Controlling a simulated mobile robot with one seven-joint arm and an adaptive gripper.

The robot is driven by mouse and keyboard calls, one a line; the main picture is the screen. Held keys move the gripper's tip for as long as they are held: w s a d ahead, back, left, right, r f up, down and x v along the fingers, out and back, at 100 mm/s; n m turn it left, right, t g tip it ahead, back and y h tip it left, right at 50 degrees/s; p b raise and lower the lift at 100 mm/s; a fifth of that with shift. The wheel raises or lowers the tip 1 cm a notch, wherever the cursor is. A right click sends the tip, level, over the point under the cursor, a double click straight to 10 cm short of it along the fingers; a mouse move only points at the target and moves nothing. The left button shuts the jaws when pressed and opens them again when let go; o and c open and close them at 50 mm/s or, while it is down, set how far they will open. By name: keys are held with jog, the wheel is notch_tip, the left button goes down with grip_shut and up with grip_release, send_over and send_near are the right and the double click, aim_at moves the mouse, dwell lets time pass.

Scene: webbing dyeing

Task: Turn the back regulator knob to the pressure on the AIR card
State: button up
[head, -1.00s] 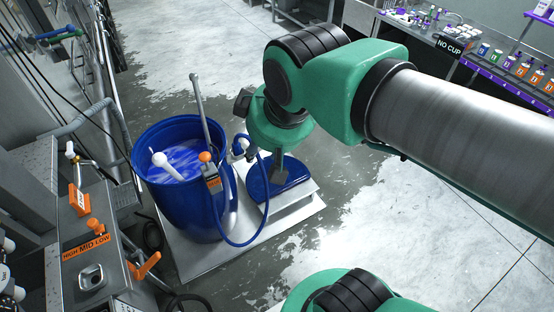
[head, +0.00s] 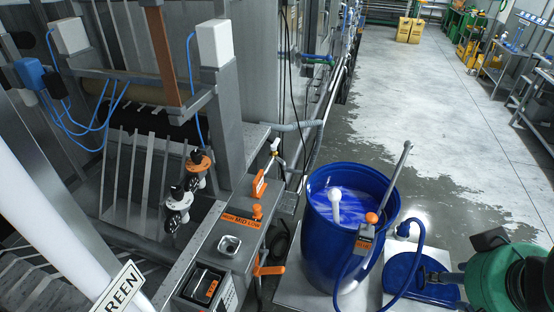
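Two regulators stand on the machine at the left, one behind the other. The front regulator (head: 177,205) has a black knob and a round gauge face, too small to read. I cannot make out an AIR card.
A control box (head: 230,244) with an orange HIGH MID LOW label and orange lever is nearer.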

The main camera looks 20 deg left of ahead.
jog(key=w+a+r+n+g+y+p, duration=0.15)
jog(key=w+a+r+n, duration=0.35)
jog(key=w+a, duration=0.7)
jog(key=w+a+r+n+y+p, duration=0.1)
jog(key=w+a+r+n+p, duration=0.35)
jog(key=w+a, duration=0.8)
jog(key=n+g+y+p, duration=0.2)
jog(key=n+g+p, duration=0.1)
jog(key=n, duration=0.3)
send_over(196, 152)
jog(key=s+d, duration=0.2)
jog(key=d, duration=0.3)
notch_tip(196, 152, down, 6)
jog(key=shift+w+d+r+m, duration=0.2)
jog(key=shift+w+m, duration=0.05)
jog(key=shift+f, duration=0.15)
jog(key=p+x, duration=0.2)
jog(key=x, duration=1.1)
jog(key=shift+w+f, duration=0.1)
jog(key=shift+f, duration=0.1)
